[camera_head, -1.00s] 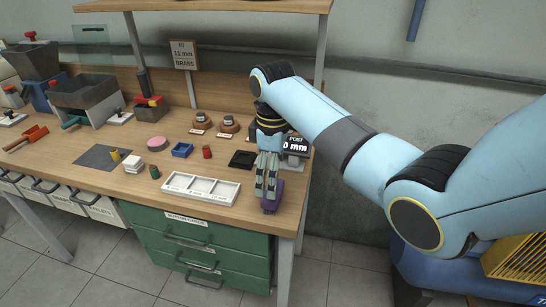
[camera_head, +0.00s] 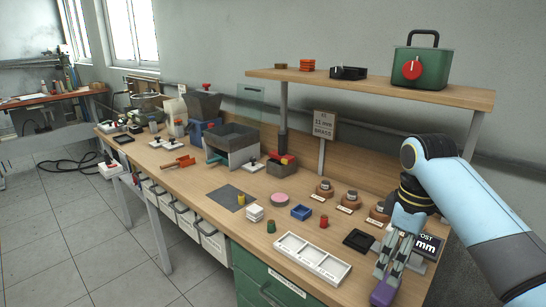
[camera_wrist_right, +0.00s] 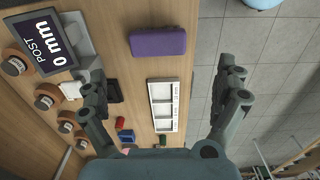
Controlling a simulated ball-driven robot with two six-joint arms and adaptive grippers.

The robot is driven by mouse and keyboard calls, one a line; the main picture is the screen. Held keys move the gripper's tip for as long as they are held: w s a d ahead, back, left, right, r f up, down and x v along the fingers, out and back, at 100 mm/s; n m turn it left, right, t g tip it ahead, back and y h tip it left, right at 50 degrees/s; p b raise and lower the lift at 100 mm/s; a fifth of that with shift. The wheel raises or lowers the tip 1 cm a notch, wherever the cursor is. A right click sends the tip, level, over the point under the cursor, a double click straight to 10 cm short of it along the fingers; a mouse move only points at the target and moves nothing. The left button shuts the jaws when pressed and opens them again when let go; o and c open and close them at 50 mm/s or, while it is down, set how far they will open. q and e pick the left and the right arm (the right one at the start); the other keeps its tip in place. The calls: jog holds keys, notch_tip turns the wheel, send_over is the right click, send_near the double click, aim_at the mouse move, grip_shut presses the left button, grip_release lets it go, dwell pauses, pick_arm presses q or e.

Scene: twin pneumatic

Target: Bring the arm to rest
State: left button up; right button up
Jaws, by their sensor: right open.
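My right arm (camera_head: 465,205) comes in from the right, light blue with dark joint bands. My right gripper (camera_head: 391,262) points down over the right front corner of the bench, by the purple block (camera_head: 384,293). In the right wrist view, the gripper (camera_wrist_right: 163,82) has its two fingers wide apart, with nothing held between them. The purple block (camera_wrist_right: 158,42) lies on the wood beyond the fingers, near the bench edge. Whether the gripper touches anything is not clear. My left gripper is not in view.
A white sectioned tray (camera_head: 322,269), a black dish (camera_head: 358,240) and a display reading 0 mm (camera_head: 428,246) are close to the gripper. A shelf (camera_head: 370,86) carrying a green box (camera_head: 421,67) overhangs the bench's back. Open floor (camera_head: 70,235) lies in front.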

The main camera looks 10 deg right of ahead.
jog(key=s+a+f+m+t, duration=0.2)
jog(key=s+f+m, duration=0.1)
jog(key=s, duration=1.1)
jog(key=s+a+r+m+t, duration=0.15)
jog(key=s+r+m, duration=0.35)
jog(key=s, duration=0.7)
notch_tip(320, 180, down, 31)
jog(key=d+g+h+b, duration=0.1)
jog(key=d+b, duration=0.2)
jog(key=b, duration=0.5)
jog(key=s+f+g+b, duration=0.1)
jog(key=s+f+b, duration=0.3)
jog(key=s+f, duration=0.6)
jog(key=s+f+b, duration=0.4)
jog(key=s+f, duration=0.6)
jog(key=f, duration=0.6)
jog(key=shift+d+f+n+g, duration=0.3)
jog(key=shift+d+g, duration=0.05)
jog(key=shift+d, duration=0.05)
